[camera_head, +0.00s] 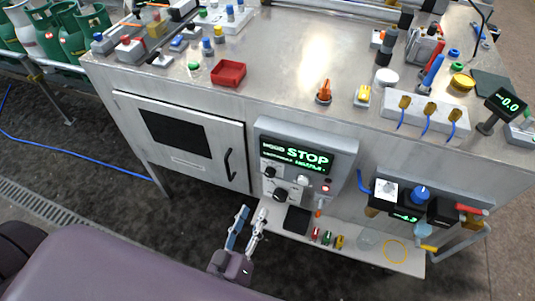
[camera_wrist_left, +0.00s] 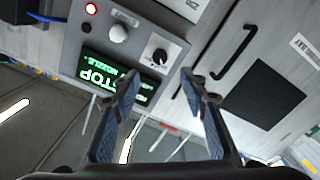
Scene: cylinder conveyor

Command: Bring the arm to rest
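My left gripper (camera_head: 246,218) is in front of the metal cabinet, low and near the control panel (camera_head: 303,163), whose green display reads STOP. Its two fingers are apart, with nothing between them. In the left wrist view the gripper (camera_wrist_left: 157,88) is also open and empty, and the panel's display (camera_wrist_left: 118,78) and black knob (camera_wrist_left: 154,56) show beyond the fingers. The gripper appears apart from the panel. My right gripper is not seen in either view.
A cabinet door with a black handle (camera_head: 229,164) is left of the panel. A low shelf (camera_head: 345,250) with small coloured items juts out below. A red tray (camera_head: 229,73) and many small parts stand on the cabinet top. Green cylinders (camera_head: 62,33) stand at the far left.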

